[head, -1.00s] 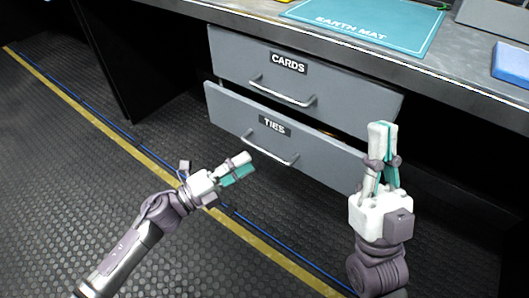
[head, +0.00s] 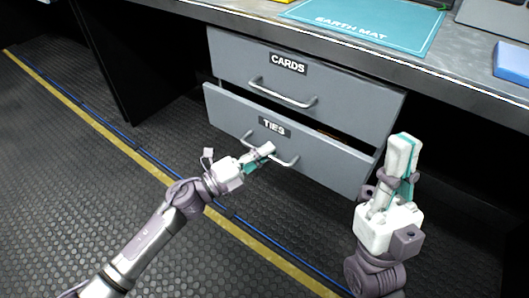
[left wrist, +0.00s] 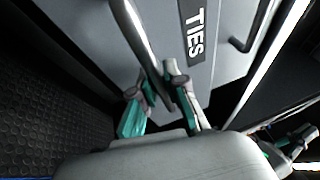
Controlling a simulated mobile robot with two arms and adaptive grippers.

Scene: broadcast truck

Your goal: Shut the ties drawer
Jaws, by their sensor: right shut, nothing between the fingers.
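The ties drawer (head: 330,165) is the lower grey drawer, labelled TIES, and it stands partly open, with a dark gap above its front. Its silver handle (head: 284,161) also shows in the left wrist view (left wrist: 143,38). My left gripper (head: 268,152) is at this handle, in front of the drawer. In the left wrist view its fingers (left wrist: 162,103) are apart, with the handle bar reaching in between them; whether they touch it I cannot tell. My right gripper (head: 404,142) is shut and empty, pointing up by the drawer's right end.
The cards drawer (head: 340,98) above looks closed. The worktop (head: 465,58) above carries a teal earth mat (head: 370,25) and a blue object (head: 512,60). The dark studded floor (head: 60,190) in front is clear, with a yellow line (head: 130,148) along it.

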